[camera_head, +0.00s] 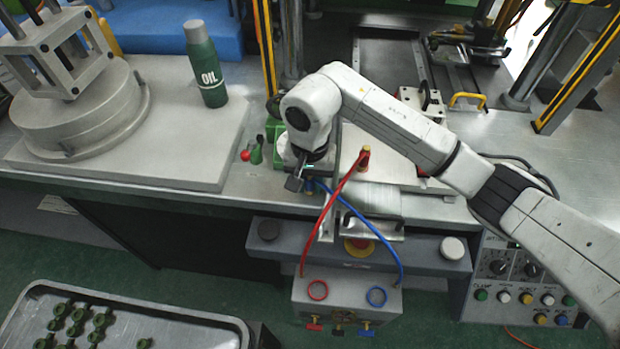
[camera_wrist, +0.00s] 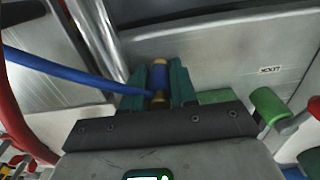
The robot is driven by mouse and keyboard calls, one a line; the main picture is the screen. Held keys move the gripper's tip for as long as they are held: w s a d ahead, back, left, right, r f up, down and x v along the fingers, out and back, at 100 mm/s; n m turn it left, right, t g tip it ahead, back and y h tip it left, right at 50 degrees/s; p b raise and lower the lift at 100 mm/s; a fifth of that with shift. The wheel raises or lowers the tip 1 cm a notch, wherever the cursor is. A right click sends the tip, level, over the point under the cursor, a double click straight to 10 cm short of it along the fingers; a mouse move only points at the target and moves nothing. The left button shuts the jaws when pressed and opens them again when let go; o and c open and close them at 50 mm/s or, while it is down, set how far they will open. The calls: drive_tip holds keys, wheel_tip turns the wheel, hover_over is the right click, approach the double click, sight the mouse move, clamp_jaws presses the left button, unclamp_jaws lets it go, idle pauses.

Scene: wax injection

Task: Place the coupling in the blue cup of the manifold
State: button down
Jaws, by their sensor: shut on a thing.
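My gripper (camera_wrist: 158,88) is shut on the coupling (camera_wrist: 158,74), a blue sleeve with brass ends held between green fingers. The blue hose (camera_wrist: 60,68) runs up close to the coupling; the exact joint is hidden. In the head view my gripper (camera_head: 301,181) is over the front part of the bench, above and left of the manifold (camera_head: 338,293), and the coupling shows small and blue there (camera_head: 309,188). The manifold is a grey box below the bench edge. Its blue cup (camera_head: 376,297) is the right ring on top and looks empty. Its red cup (camera_head: 318,290) is on the left.
The red hose (camera_head: 336,197) arches from the manifold to a brass fitting (camera_head: 364,158) on the bench. The blue hose (camera_head: 375,234) drops to the manifold's right side. A bar with buttons (camera_head: 360,247) lies behind the manifold. An oil bottle (camera_head: 206,65) stands on the left.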

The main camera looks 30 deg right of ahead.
drive_tip(key=shift+f+b, duration=0.2)
drive_tip(key=shift+b, duration=0.1)
drive_tip(key=c, duration=1.2)
unclamp_jaws()
drive_tip(key=shift+r, duration=0.1)
drive_tip(key=shift+o, duration=0.2)
